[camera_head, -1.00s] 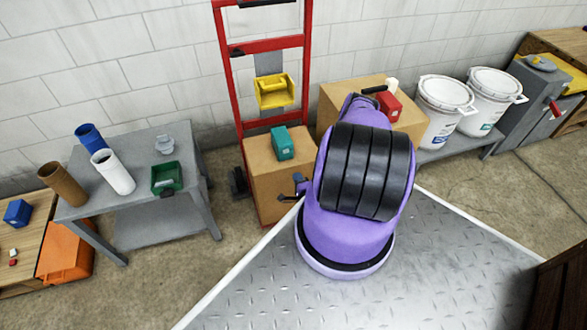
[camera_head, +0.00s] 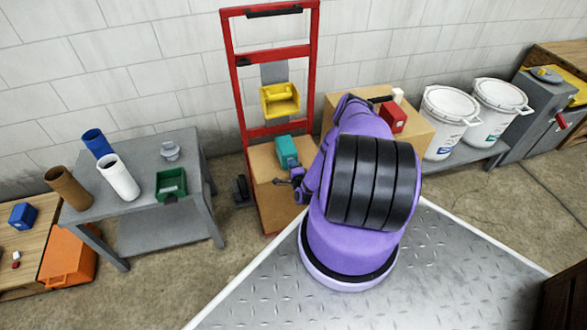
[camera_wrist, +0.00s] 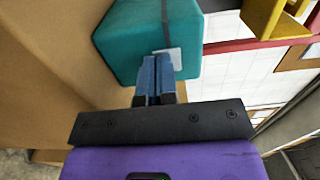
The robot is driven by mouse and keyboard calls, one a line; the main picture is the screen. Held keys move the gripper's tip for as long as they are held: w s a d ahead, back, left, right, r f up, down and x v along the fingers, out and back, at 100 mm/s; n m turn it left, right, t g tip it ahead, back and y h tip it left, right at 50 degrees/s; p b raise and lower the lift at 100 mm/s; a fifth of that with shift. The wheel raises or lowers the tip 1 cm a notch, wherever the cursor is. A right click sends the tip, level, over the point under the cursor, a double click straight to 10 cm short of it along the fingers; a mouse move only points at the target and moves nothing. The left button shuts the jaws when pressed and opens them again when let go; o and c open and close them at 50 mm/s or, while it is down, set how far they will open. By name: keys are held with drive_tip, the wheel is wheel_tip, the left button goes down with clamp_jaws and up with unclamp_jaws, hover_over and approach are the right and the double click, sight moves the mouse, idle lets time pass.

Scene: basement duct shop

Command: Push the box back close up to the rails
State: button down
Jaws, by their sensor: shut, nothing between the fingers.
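A teal box (camera_head: 287,151) with a dark strap and a pale label stands on top of a large cardboard carton (camera_head: 272,205), in front of the red rails (camera_head: 240,105) of a hand truck. My gripper (camera_head: 281,181) is just on the near side of the teal box. In the wrist view the shut, empty blue fingers (camera_wrist: 157,62) point at the teal box (camera_wrist: 140,35), their tips overlapping its label. I cannot tell whether they touch it. A red rail (camera_wrist: 250,43) shows beyond the box. My arm hides part of the carton's right side.
A yellow bin (camera_head: 280,101) hangs on the rails above the box. Another carton (camera_head: 417,138) with a red item (camera_head: 392,117) stands right, behind my arm. A grey table (camera_head: 140,175) with tubes and a green bin (camera_head: 171,185) is left. White buckets (camera_head: 447,120) stand farther right.

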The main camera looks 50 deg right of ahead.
sight(286, 150)
drive_tip(key=x, duration=0.8)
drive_tip(key=shift+s, duration=0.1)
drive_tip(key=shift+s+a, duration=0.1)
drive_tip(key=shift+a, duration=0.05)
